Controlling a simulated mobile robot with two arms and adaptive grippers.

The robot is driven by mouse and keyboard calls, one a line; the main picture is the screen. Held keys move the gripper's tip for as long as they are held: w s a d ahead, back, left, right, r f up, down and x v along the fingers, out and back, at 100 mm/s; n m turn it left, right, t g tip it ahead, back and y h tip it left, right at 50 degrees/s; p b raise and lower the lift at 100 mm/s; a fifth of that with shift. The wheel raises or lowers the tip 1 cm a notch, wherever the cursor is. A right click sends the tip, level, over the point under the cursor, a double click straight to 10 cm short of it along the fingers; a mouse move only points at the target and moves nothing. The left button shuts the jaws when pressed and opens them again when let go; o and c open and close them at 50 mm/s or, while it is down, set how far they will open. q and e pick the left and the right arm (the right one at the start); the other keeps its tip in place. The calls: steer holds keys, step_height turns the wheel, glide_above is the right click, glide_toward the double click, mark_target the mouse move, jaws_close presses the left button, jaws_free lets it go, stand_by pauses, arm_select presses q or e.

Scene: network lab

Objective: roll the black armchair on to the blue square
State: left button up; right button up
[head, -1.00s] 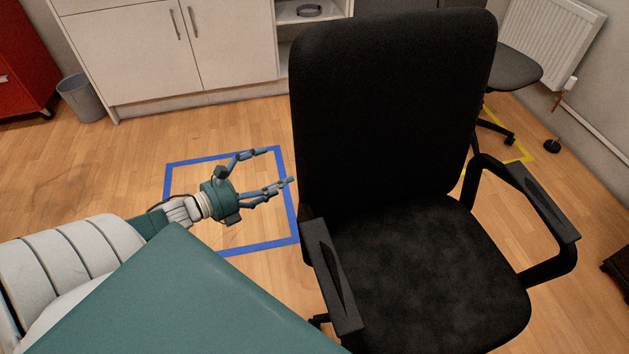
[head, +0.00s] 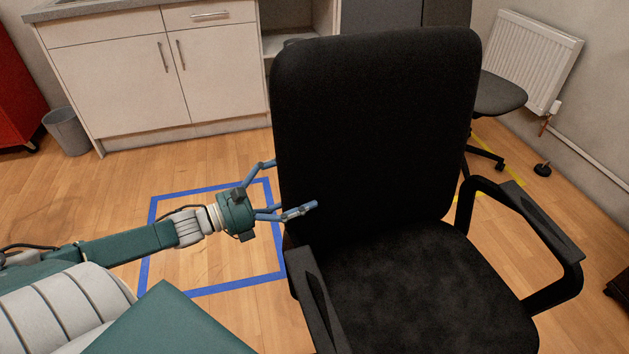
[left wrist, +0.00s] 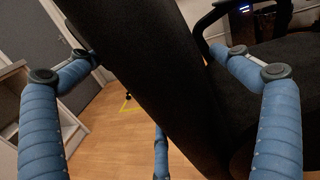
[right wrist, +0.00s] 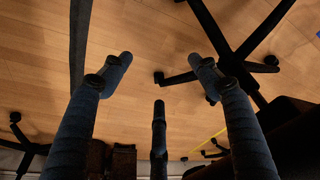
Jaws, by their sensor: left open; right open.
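The black armchair (head: 380,130) stands upright at the right of the blue square (head: 215,288), which is a taped outline on the wood floor. My left gripper (head: 290,188) is open at the left edge of the chair's backrest. One finger lies in front of the backrest and another goes behind it. In the left wrist view the backrest (left wrist: 160,80) passes between the open fingers; I cannot tell whether they touch it. My right gripper (right wrist: 158,75) is outside the head view. In its own view it is open and empty, with chair legs (right wrist: 225,60) beyond its fingers.
A second dark chair (head: 495,95) stands behind at the right, by a yellow taped outline (head: 512,165) and a radiator (head: 535,60). White cabinets (head: 120,85), a grey bin (head: 66,130) and a red cabinet (head: 18,90) line the back. The floor inside the blue square looks clear.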

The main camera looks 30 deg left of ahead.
arm_select(q)
steer(key=b+x, duration=0.1)
steer(key=x, duration=0.5)
steer(key=shift+w+d, duration=0.1)
steer(key=shift+w, duration=0.25)
arm_select(e)
steer(key=w+v, duration=0.1)
steer(key=v, duration=0.5)
steer(key=shift+w, duration=0.3)
steer(key=shift+r, duration=0.15)
arm_select(q)
steer(key=c, duration=1.9)
